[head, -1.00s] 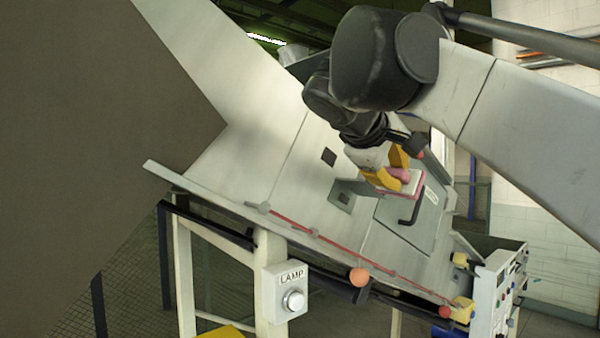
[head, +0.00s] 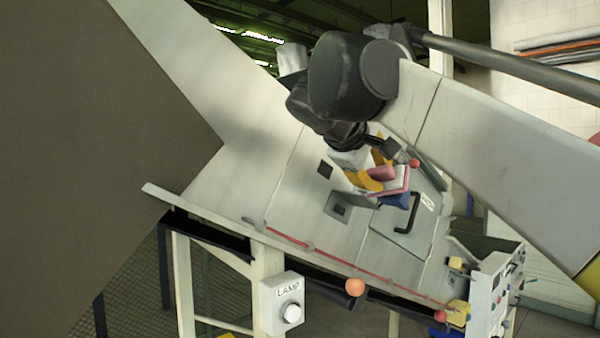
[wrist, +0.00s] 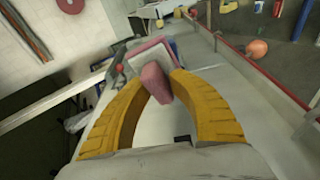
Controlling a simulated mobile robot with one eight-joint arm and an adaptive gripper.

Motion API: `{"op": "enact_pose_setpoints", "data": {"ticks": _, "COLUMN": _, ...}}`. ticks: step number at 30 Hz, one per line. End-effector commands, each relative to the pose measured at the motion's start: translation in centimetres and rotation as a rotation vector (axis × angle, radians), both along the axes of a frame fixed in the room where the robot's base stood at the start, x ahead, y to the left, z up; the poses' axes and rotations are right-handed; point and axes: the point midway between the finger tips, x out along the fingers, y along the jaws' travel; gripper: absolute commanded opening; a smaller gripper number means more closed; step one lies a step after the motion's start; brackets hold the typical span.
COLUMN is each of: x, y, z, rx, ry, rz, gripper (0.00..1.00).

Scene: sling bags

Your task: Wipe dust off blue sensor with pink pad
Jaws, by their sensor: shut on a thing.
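My gripper (head: 377,174) has yellow fingers and is shut on the pink pad (head: 394,188). The pad has a pink grip and a pale plate with pink edges; it also shows between the fingertips in the wrist view (wrist: 154,80). The blue sensor (head: 396,200) shows just below the pad in the head view, beside the black handle. In the wrist view a small piece of blue (wrist: 172,46) shows beyond the pad's edge. The pad covers part of the sensor. I cannot tell whether they touch. Dust cannot be made out.
A black handle (head: 409,214) stands out from the sloped grey panel (head: 300,200). A red cord (head: 340,262) runs along the panel's lower edge, with an orange ball (head: 355,287) hanging near it. A lamp box (head: 283,302) is at the lower front.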

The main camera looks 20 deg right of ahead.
Motion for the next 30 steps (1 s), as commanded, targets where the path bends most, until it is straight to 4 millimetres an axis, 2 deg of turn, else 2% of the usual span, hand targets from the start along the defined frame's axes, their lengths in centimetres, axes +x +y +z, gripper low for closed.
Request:
{"op": "enact_pose_setpoints", "data": {"ticks": 3, "x": 0.9, "y": 0.3, "z": 0.4, "rx": 0.002, "ry": -0.007, "rz": 0.009, "gripper": 0.00}}
{"op": "enact_pose_setpoints", "data": {"ticks": 13, "x": 0.6, "y": 0.5, "z": 0.6, "rx": 0.001, "ry": -0.004, "rz": 0.005, "gripper": 0.00}}
{"op": "enact_pose_setpoints", "data": {"ticks": 30, "x": -1.6, "y": 4.8, "z": 3.3, "rx": 0.001, "ry": -0.003, "rz": 0.003, "gripper": 0.00}}
